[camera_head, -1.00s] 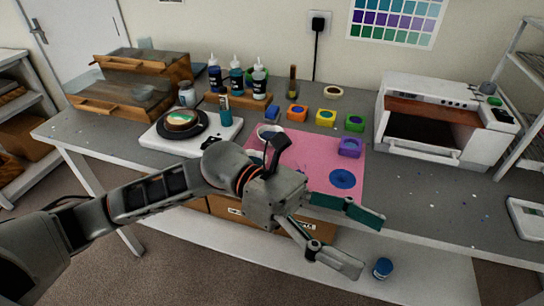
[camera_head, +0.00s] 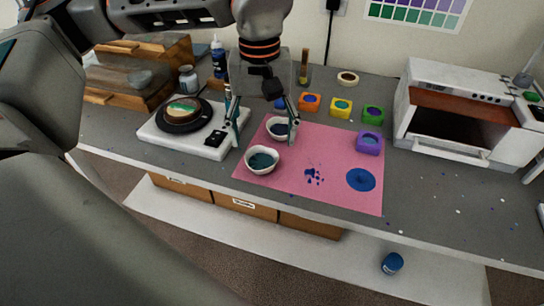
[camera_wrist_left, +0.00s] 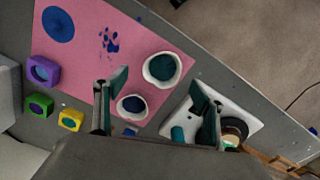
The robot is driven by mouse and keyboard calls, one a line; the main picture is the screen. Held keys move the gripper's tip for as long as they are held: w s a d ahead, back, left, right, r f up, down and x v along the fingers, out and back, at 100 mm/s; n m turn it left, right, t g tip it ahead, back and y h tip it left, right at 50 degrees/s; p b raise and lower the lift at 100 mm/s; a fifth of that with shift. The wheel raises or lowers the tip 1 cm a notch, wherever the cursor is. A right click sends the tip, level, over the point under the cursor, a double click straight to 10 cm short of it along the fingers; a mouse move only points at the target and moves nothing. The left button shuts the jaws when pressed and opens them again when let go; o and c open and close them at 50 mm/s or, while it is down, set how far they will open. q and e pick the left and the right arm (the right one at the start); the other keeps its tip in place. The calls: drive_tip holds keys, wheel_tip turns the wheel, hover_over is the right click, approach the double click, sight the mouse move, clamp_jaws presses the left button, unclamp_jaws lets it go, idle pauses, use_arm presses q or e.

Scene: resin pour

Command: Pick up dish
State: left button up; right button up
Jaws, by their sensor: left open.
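Two small white dishes stand on the pink mat (camera_head: 330,142). The nearer dish (camera_head: 262,160) holds dark teal liquid; the farther dish (camera_head: 279,128) holds dark blue liquid. My left gripper (camera_head: 264,138) is open and points down above them, its fingers spread to either side. In the left wrist view the left gripper (camera_wrist_left: 157,92) shows empty, with the teal dish (camera_wrist_left: 162,69) and the blue dish (camera_wrist_left: 131,107) below, between its fingers. The fingers do not appear to touch either dish. My right gripper is not in view.
Blue stains (camera_head: 361,179) mark the mat. Orange (camera_head: 309,102), yellow, green and purple molds stand behind and right. A white plate with a round black turntable (camera_head: 184,116) is at left. A white oven (camera_head: 455,110) stands at right. The grey table's right front is mostly clear.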

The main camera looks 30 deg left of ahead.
sight(261, 166)
use_arm(q)
drive_tip(key=f, duration=0.7)
drive_tip(key=shift+a+f+b, duration=0.35)
drive_tip(key=shift+a+b, duration=0.05)
drive_tip(key=shift+c, duration=0.4)
drive_tip(key=c, duration=1.1)
